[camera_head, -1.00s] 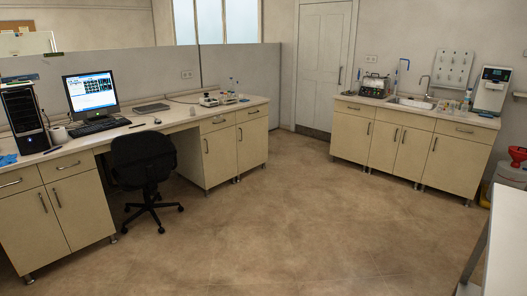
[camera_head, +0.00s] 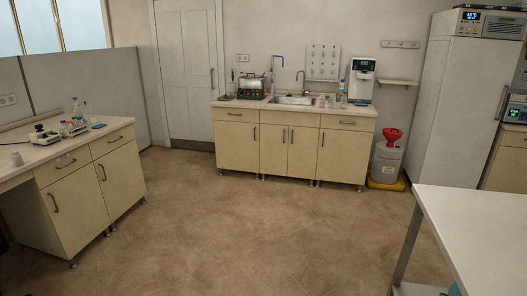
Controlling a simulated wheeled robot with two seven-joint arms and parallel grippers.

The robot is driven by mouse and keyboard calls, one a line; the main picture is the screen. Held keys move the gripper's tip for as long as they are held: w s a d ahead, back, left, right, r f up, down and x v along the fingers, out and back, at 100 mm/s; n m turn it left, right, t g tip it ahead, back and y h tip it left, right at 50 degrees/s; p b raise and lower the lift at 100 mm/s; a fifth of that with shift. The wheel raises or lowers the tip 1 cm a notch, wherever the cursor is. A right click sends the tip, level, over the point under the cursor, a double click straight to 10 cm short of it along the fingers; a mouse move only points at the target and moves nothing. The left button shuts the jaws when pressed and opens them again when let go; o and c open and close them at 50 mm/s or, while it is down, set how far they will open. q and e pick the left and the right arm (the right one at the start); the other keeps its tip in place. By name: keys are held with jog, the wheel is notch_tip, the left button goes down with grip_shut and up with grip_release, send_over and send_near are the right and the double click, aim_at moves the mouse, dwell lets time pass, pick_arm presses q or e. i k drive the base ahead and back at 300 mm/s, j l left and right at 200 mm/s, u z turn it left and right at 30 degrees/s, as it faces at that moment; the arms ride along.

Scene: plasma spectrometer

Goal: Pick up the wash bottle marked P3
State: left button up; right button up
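Small bottles (camera_head: 76,109) stand among other items at the back of the left bench, one with a blue top. Another slim bottle (camera_head: 342,88) with a blue top stands on the sink counter, right of the sink. All are too far and small for any marking such as P3 to be read, so I cannot tell which is the wash bottle P3. Neither of my grippers shows in the head view.
The left bench (camera_head: 100,140) also carries a small white instrument (camera_head: 43,136). The sink counter (camera_head: 235,104) stands along the back wall. A waste container with red funnel (camera_head: 386,158) and a tall fridge (camera_head: 455,110) are to its right. A white table (camera_head: 475,215) is front right. The middle floor is clear.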

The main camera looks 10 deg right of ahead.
aim_at(332, 100)
jog(key=i+l+z, duration=0.25)
jog(key=i+z, duration=0.15)
jog(key=i, duration=0.75)
jog(key=i+j+z, duration=0.15)
jog(key=i+z, duration=0.2)
jog(key=i, duration=0.8)
jog(key=i+l, duration=0.15)
jog(key=i, duration=0.35)
jog(key=i+l, duration=0.1)
jog(key=i, duration=0.4)
jog(key=i+l, duration=0.15)
jog(key=i, duration=0.4)
jog(key=i+l, duration=0.15)
jog(key=i, duration=0.35)
